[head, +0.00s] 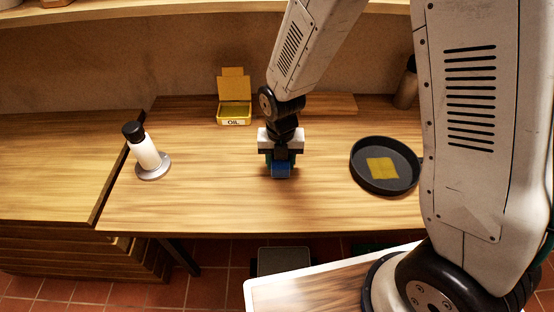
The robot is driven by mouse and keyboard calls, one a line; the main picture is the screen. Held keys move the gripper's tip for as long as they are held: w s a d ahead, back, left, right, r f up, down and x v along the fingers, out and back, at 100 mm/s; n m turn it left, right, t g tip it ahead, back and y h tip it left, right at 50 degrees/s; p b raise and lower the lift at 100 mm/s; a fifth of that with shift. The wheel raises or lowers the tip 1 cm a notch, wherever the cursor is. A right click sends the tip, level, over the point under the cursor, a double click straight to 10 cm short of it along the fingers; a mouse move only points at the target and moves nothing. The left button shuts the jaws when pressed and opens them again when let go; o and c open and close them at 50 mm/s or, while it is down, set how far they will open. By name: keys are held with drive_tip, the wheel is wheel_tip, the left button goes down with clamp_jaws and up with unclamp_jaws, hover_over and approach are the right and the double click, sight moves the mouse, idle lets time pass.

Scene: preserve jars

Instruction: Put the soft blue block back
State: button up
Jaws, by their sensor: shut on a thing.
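The soft blue block (281,170) is at the tip of my gripper (280,163), above or on the middle of the wooden table near its front. My gripper points down and is shut on the block. The fingers and wrist hide the block's upper part. I cannot tell whether the block touches the table.
A yellow box labelled OIL (233,112) stands open at the back. A dark round pan (365,182) holding a yellow square (382,168) is at right. Table (220,205) front is clear.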

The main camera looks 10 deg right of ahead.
drive_tip(key=shift+a+f, duration=0.2)
drive_tip(key=shift+a, duration=0.2)
drive_tip(key=shift+s+f, duration=0.1)
drive_tip(key=shift+f, duration=0.1)
drive_tip(key=o, duration=1)
